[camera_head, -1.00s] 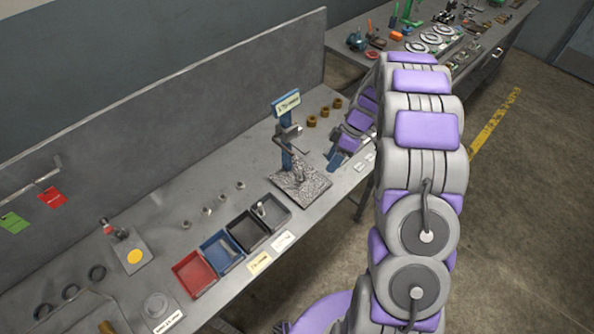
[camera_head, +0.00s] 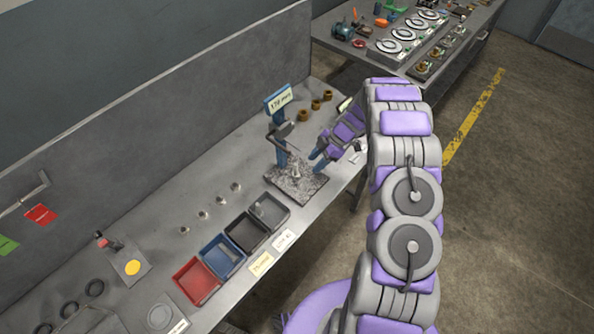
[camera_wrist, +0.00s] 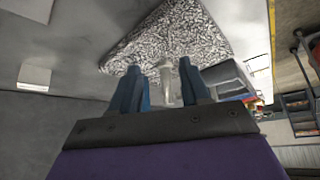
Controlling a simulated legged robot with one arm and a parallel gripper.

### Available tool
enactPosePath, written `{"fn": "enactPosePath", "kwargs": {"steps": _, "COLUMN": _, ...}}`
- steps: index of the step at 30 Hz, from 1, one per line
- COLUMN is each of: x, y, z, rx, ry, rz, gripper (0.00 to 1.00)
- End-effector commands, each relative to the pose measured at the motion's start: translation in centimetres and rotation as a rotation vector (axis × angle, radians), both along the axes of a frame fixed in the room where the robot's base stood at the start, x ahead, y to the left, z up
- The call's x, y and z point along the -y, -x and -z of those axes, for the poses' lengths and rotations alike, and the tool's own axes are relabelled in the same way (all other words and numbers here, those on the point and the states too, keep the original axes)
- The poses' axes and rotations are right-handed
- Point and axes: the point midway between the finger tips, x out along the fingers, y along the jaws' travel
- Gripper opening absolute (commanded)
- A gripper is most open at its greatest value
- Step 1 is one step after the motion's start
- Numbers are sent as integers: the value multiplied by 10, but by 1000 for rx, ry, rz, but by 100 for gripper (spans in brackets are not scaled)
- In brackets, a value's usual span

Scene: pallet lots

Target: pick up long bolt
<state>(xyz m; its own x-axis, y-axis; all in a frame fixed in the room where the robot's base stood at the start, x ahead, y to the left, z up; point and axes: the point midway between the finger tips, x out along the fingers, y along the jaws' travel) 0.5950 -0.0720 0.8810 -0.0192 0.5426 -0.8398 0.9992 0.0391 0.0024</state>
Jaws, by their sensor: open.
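A pale grey bolt-like piece (camera_head: 295,168) stands upright on the speckled metal base plate (camera_head: 313,187) of the blue stand. I take it for the long bolt. In the wrist view a pale upright cylinder (camera_wrist: 168,92) shows between my fingers, in front of the speckled plate (camera_wrist: 205,38). My gripper (camera_head: 318,156), with blue fingers, is open just right of the bolt in the head view. It also shows open in the wrist view (camera_wrist: 160,70). I cannot tell whether a finger touches the bolt.
The blue stand (camera_head: 279,142) with a label and arm rises behind the bolt. Red (camera_head: 196,282), blue (camera_head: 222,256) and dark bins stand to the left. Several small metal pieces (camera_head: 219,200) line the bench. Brass rings (camera_head: 315,104) sit behind the stand.

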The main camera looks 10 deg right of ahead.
Motion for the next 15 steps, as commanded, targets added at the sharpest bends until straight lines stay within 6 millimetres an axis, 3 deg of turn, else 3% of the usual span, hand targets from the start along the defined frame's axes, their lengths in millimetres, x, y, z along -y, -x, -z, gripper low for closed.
{"fn": "enactPosePath", "kwargs": {"steps": 8, "x": -23, "y": 3, "z": 1, "rx": -5, "ry": 1, "rz": -3, "gripper": 46}}
{"fn": "enactPosePath", "kwargs": {"steps": 15, "x": -59, "y": 3, "z": 1, "rx": -3, "ry": -1, "rz": -3, "gripper": 46}}
